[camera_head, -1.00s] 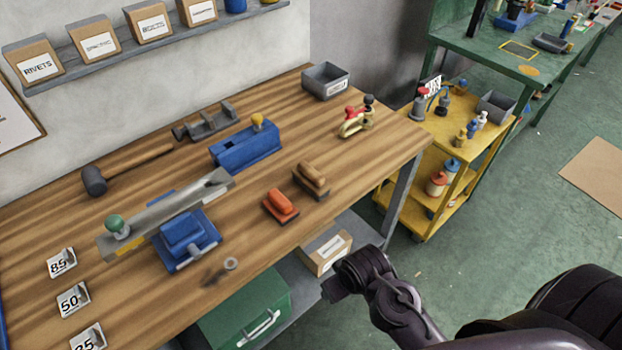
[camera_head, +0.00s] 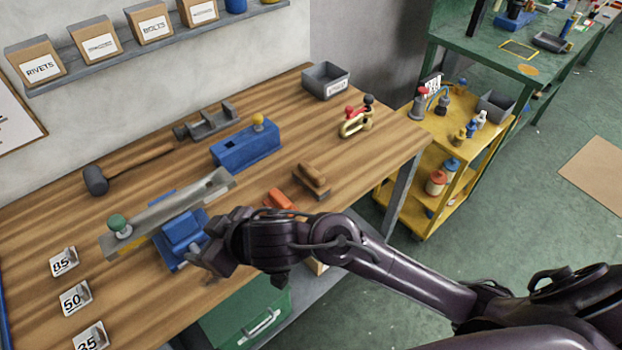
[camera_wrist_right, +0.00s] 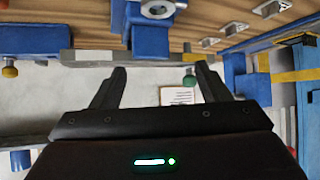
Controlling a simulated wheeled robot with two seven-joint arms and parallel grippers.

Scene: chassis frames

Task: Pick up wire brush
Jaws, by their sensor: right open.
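No brush is plainly recognisable. Two block-shaped hand tools with dark undersides lie on the bench in the head view: a brown one (camera_head: 312,178) and an orange-red one (camera_head: 277,199). I cannot tell whether either is the wire brush. My right gripper (camera_head: 203,257) is open and empty, left of both blocks and beside the blue clamp (camera_head: 180,232). My right arm covers the near part of the orange block. My left gripper is out of view.
A long grey metal bar (camera_head: 165,212) with a green knob lies by the clamp. A blue fixture (camera_head: 245,147), a mallet (camera_head: 97,180) and a grey bin (camera_head: 326,81) stand farther back. A yellow cart (camera_head: 470,140) is at the right. Bare wood lies around the brown block.

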